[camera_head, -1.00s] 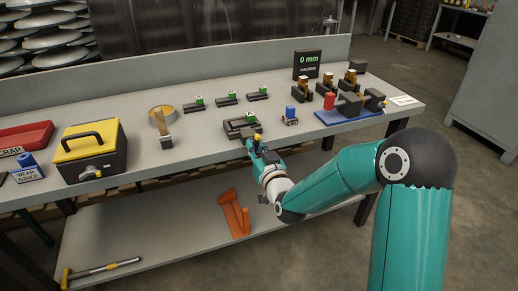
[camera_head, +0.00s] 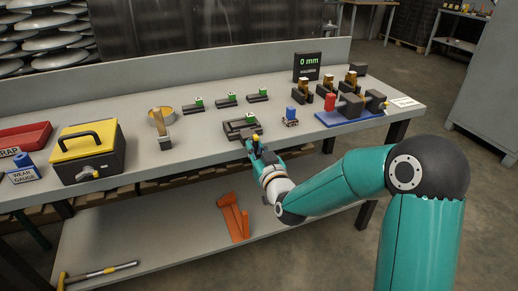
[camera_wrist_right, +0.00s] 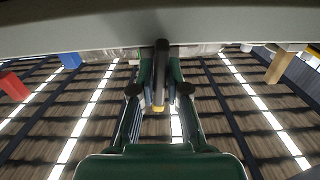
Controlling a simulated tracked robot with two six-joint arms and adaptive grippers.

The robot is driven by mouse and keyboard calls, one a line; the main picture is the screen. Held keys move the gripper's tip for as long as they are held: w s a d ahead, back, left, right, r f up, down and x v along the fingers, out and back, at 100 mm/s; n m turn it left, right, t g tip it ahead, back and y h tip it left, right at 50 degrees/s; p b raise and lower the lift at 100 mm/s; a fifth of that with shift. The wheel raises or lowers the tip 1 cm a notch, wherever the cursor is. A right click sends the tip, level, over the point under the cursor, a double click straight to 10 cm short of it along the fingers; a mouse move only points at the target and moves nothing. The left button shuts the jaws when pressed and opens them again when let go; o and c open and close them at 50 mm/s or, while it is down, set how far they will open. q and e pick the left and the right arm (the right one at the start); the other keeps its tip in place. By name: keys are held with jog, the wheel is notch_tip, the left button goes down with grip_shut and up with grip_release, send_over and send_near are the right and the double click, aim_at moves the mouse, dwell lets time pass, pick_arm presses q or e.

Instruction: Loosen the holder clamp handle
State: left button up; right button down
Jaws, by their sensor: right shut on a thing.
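The dark holder (camera_head: 238,126) sits on the front edge of the grey bench. Its clamp handle, dark with a yellow end (camera_head: 256,138), is at its right front corner. My right gripper (camera_head: 252,146) is at this handle, below and in front of the holder. In the right wrist view, the fingers of the right gripper (camera_wrist_right: 160,92) are closed on the dark handle (camera_wrist_right: 161,60), whose yellow end (camera_wrist_right: 158,108) shows between them. The rest of the clamp is hidden by the bench edge and gripper. My left gripper is not in view.
The bench (camera_head: 200,150) has free room left of the holder. Several green-topped pieces (camera_head: 228,99) lie behind. A yellow-lidded box (camera_head: 88,150) stands left. An orange bracket (camera_head: 234,218) lies on the shelf below.

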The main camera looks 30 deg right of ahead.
jog(key=shift+f+n+b, duration=0.45)
jog(key=shift+n+b, duration=0.15)
jog(key=shift+b, duration=0.05)
dwell(2.4)
dwell(0.5)
jog(key=c, duration=1.2)
grip_release()
jog(key=shift+r, duration=0.2)
jog(key=v, duration=0.7)
jog(key=shift+s, duration=0.25)
